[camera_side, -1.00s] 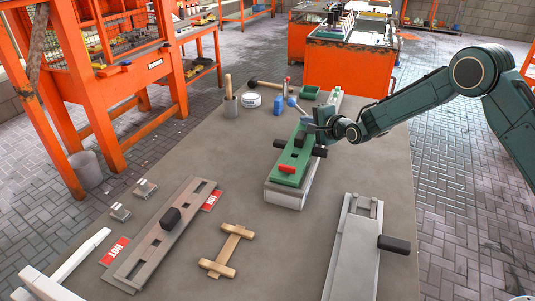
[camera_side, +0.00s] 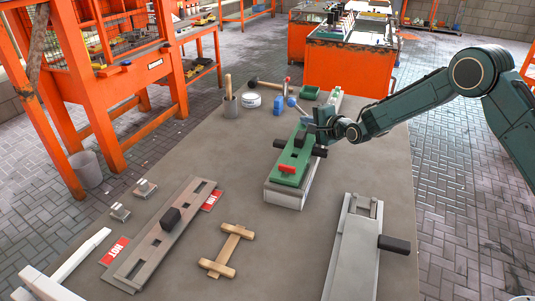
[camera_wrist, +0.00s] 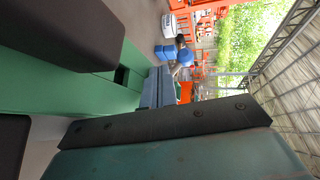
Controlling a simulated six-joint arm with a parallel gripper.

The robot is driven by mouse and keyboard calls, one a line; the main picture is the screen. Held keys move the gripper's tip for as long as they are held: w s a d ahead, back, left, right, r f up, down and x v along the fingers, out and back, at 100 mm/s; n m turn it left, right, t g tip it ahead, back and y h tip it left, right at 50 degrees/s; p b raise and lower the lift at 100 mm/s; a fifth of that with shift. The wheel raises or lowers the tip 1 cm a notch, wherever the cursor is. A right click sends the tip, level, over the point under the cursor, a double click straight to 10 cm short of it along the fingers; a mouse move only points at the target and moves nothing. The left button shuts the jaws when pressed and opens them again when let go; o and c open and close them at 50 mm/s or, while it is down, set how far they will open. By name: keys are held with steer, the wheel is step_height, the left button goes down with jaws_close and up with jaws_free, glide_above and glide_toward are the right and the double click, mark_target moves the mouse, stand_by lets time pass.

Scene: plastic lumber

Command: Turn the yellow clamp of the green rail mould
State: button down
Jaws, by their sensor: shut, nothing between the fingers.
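The green rail mould (camera_side: 291,167) lies on a pale base on the table, right of centre in the side view. I cannot make out a yellow clamp; my gripper and wrist cover part of the mould's far half. My gripper (camera_side: 309,122) is over that far half, shut and empty. I cannot tell whether it touches anything. In the wrist view the green mould (camera_wrist: 65,90) fills the left, with dark blocks close to the camera.
Left of the mould stand a blue bottle (camera_side: 277,106), a white tub (camera_side: 251,100) and a grey cup with a wooden handle (camera_side: 230,104). A long grey mould (camera_side: 160,232) marked HOT, a wooden piece (camera_side: 228,251) and another grey mould (camera_side: 354,248) lie nearer. Table between them is clear.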

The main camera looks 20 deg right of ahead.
steer(key=shift+d, duration=0.65)
steer(key=shift+d, duration=0.1)
steer(key=shift+s+d+r, duration=0.15)
steer(key=shift+s, duration=0.25)
steer(key=v, duration=1.2)
steer(key=shift+s+a+r, duration=0.2)
steer(key=shift+s+a, duration=0.1)
steer(key=shift+s, duration=0.15)
steer(key=shift+r, duration=0.1)
